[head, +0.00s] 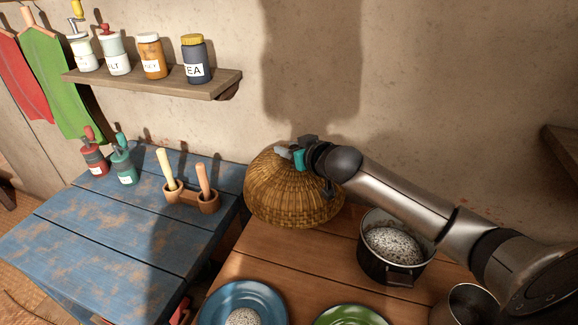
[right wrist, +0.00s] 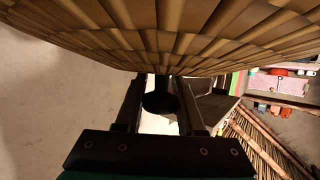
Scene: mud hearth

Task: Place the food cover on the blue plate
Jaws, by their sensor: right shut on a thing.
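The food cover (head: 290,200) is a woven brown dome at the back of the wooden table. My right gripper (head: 293,154) is at its top and shut on it. In the right wrist view, the fingers (right wrist: 160,105) stand either side of the cover's dark knob, and the woven cover (right wrist: 170,35) fills the top. I cannot tell whether its rim touches the table. The blue plate (head: 212,306) is at the front of the wooden table, with a speckled white round food on it. My left gripper is not in view.
A dark pot (head: 372,262) of speckled food stands right of the cover, under my right arm. A green plate (head: 352,317) lies beside the blue plate. A jar shelf (head: 150,82) hangs above.

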